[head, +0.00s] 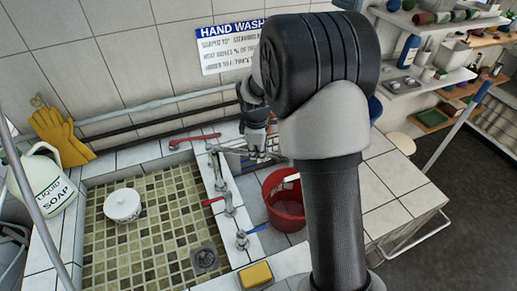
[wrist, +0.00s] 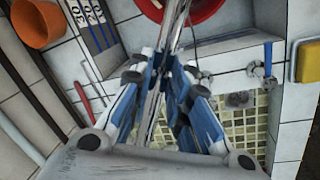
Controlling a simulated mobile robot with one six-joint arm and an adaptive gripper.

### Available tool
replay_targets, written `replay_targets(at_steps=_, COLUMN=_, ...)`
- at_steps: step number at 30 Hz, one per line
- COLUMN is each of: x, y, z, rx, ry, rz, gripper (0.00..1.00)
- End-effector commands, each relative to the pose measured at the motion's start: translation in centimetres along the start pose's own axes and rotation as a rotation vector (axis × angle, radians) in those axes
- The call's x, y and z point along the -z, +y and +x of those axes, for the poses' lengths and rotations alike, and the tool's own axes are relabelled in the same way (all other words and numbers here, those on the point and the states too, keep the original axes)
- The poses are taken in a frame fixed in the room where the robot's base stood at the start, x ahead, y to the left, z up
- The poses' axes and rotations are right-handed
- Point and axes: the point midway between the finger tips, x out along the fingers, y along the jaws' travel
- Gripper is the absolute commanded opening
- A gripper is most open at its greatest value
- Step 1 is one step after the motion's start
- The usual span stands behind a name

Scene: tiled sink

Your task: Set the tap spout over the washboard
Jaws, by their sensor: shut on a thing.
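My gripper (wrist: 177,72) is shut on the tap spout (wrist: 181,22), a thin shiny metal pipe running between its blue fingers in the wrist view. In the head view my gripper (head: 256,142) is at the far end of the divider between the tiled basin and the right-hand basin, partly behind my arm. I cannot clearly make out the washboard; the fingers and arm hide much of the area around the spout.
A red bucket (head: 284,200) stands in the right basin. A yellow sponge (head: 256,275) lies at the front. An orange pot (wrist: 40,22) shows in the wrist view.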

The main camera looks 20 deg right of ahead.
Motion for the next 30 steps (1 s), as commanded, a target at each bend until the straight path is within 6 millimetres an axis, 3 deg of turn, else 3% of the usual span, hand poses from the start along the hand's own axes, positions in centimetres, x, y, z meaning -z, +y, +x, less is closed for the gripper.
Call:
replay_targets(at_steps=14, x=1.1, y=-5.0, z=-0.9, rx=0.000, ry=-0.065, rz=0.322, gripper=0.00)
replay_targets(at_steps=30, x=5.6, y=-11.1, z=-2.2, rx=0.000, ry=-0.166, rz=0.824, gripper=0.00)
